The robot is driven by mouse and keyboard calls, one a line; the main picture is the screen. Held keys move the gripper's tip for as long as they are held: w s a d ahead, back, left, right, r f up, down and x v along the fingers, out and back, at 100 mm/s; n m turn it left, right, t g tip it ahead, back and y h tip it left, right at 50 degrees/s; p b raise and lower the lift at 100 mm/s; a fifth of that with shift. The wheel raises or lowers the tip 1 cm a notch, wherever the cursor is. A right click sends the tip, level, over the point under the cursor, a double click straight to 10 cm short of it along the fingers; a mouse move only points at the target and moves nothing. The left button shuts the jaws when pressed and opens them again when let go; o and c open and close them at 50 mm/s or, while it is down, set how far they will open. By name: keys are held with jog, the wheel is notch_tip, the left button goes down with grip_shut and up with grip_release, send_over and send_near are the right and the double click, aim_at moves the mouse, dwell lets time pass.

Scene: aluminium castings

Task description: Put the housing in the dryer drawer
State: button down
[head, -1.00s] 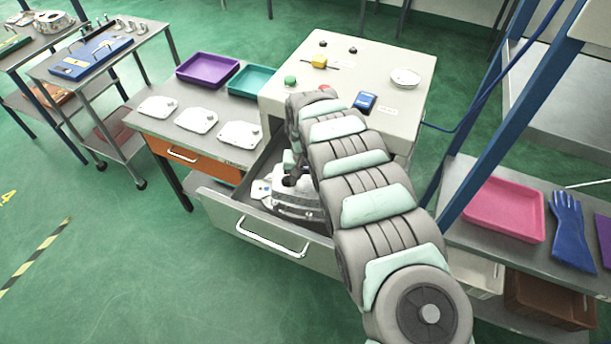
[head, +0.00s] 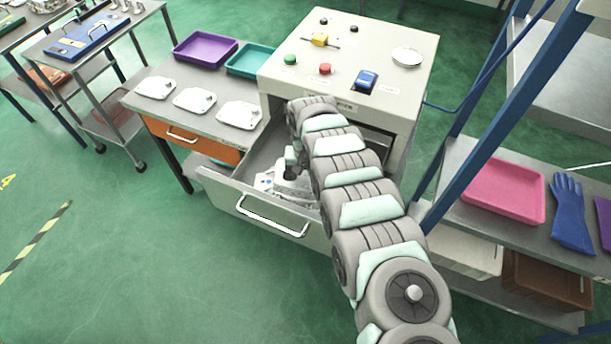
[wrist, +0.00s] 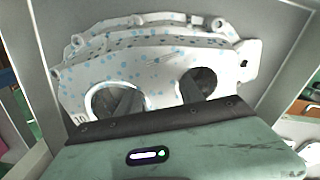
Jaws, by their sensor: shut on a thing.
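The housing is a pale silver casting with light blue spots, two round openings and lugs along its edge. It fills the upper middle of the wrist view (wrist: 155,65). In the head view the housing (head: 296,190) is inside the open dryer drawer (head: 225,187), partly hidden by my arm. My gripper (head: 290,165) is down in the drawer. In the wrist view my gripper's fingers (wrist: 155,98) reach into the housing's openings and are shut on it. Grey drawer walls surround the housing. Whether it touches the drawer floor cannot be told.
The dryer (head: 345,60) has buttons and a blue switch on top. Left of the drawer, a bench holds several white plates (head: 195,99), a purple tray (head: 205,50) and a teal tray (head: 250,60).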

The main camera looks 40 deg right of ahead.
aim_at(305, 175)
jog(key=shift+w, duration=0.1)
jog(key=c, duration=0.8)
grip_release()
jog(key=shift+o, duration=0.2)
notch_tip(305, 175, up, 12)
jog(key=shift+p, duration=0.3)
